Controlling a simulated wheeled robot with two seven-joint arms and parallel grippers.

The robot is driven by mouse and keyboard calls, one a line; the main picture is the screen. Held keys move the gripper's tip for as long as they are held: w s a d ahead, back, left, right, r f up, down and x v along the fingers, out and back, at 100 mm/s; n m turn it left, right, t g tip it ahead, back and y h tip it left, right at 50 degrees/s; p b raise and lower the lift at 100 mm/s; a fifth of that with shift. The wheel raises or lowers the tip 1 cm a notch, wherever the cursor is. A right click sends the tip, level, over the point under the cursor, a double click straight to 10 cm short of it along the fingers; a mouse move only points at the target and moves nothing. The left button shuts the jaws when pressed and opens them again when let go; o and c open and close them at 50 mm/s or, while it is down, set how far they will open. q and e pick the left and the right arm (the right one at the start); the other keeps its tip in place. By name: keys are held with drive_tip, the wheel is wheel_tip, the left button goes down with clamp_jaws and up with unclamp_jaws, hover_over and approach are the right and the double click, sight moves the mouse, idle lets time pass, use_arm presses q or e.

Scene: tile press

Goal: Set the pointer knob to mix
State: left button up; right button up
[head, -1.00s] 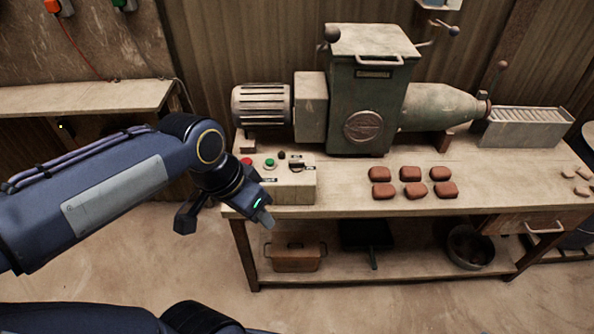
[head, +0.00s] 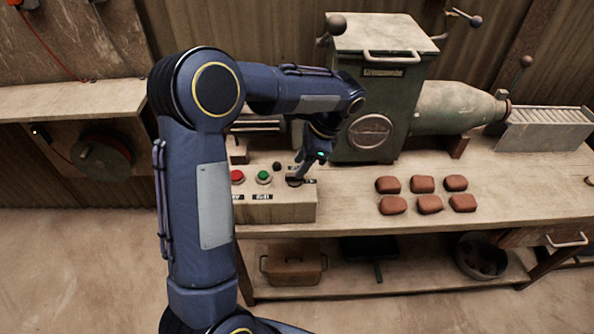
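The control box (head: 280,210) sits on the near left edge of the bench. Its top carries a red button (head: 237,176), a green button (head: 263,177), a small dark knob (head: 277,166) and, at the right, the dark pointer knob (head: 294,181) with small labels around it. The label text and the pointer's exact direction are too small to read. My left gripper (head: 299,173) points down at the pointer knob, with its fingertips right at or just above it. Whether the fingers are closed on the knob is not clear. My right gripper is out of view.
The green press (head: 385,100) stands behind the box, close to my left wrist. Several red-brown clay blocks (head: 423,184) lie on the bench to the right. A slotted metal tray (head: 545,130) is at the far right. The bench (head: 350,215) front is clear.

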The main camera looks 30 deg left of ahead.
use_arm(q)
drive_tip(key=shift+x, duration=1.65)
drive_tip(key=shift+c, duration=0.3)
clamp_jaws()
